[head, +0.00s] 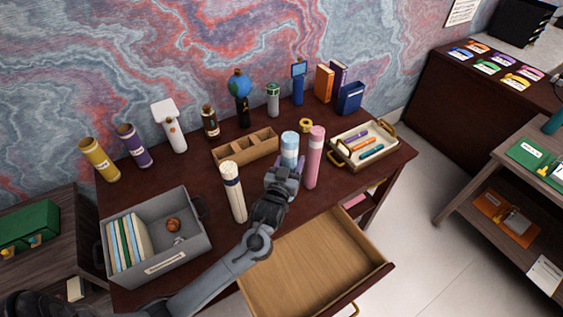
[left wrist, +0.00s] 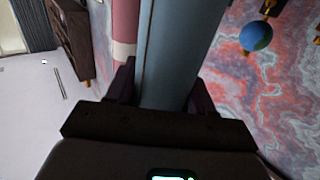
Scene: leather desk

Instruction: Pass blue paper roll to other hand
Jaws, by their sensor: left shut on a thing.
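The blue paper roll (head: 290,146) is upright near the front middle of the desk, between a cream roll (head: 233,190) and a pink roll (head: 314,157). My left gripper (head: 284,172) is shut on the blue roll from the front. Its lower part is hidden behind the gripper, so I cannot tell if it touches the desk. In the left wrist view the blue roll (left wrist: 178,50) stands between the dark fingers, with the pink roll (left wrist: 125,30) close beside it on the left. My right gripper is not in view.
An open drawer (head: 315,265) juts out below the desk front. A grey bin (head: 190,250) with folders sits at left. A wooden divided box (head: 245,147) is behind the rolls, and a tray (head: 340,150) with pens is at right. Bottles and a globe (head: 239,85) line the back.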

